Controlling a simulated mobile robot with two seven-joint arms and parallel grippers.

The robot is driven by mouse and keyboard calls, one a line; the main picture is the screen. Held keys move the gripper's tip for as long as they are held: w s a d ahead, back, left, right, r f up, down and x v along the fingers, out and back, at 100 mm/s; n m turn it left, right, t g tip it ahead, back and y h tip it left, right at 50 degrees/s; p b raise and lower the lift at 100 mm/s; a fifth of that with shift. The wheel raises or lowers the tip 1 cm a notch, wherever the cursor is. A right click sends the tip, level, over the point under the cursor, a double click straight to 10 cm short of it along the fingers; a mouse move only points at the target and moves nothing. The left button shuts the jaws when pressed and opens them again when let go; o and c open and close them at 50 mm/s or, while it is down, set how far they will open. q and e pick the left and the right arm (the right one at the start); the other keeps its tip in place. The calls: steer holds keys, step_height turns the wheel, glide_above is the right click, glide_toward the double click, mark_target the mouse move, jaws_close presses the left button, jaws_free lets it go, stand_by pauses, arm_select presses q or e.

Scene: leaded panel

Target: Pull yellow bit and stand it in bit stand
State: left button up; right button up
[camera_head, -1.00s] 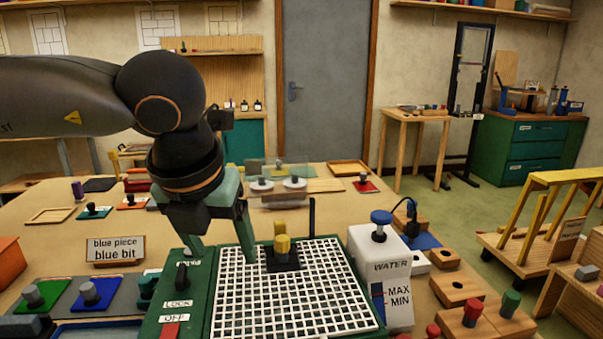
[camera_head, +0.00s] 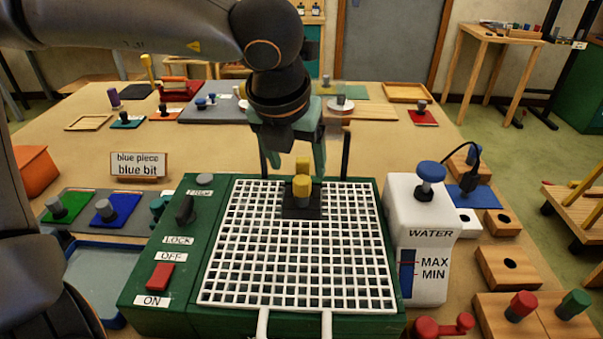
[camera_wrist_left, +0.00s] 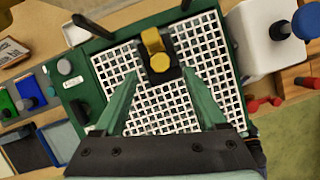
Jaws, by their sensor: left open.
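The yellow bit (camera_head: 302,187) stands upright in a black mount (camera_head: 302,212) on the white grid (camera_head: 290,265) of the green machine. It also shows in the left wrist view (camera_wrist_left: 154,42), just beyond the fingertips. My left gripper (camera_head: 293,168) is open and empty, pointing down at the far side of the bit, with its fingers apart. Its fingers also show in the left wrist view (camera_wrist_left: 160,74). Wooden blocks with a hole, such as this one (camera_head: 490,268), stand at the right; which is the bit stand I cannot tell. My right gripper is not in view.
A white water tank (camera_head: 420,205) with a blue cap stands right of the grid. A thin black post (camera_head: 346,155) rises behind the grid. Red (camera_head: 522,305) and green (camera_head: 573,303) bits stand in blocks at front right. A red switch (camera_head: 160,276) is on the machine's left.

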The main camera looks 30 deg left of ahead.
mark_target(302, 180)
arm_select(q)
steer(key=x, duration=0.6)
steer(key=shift+w, duration=0.1)
steer(key=shift+r, duration=0.1)
jaws_close()
stand_by(0.9)
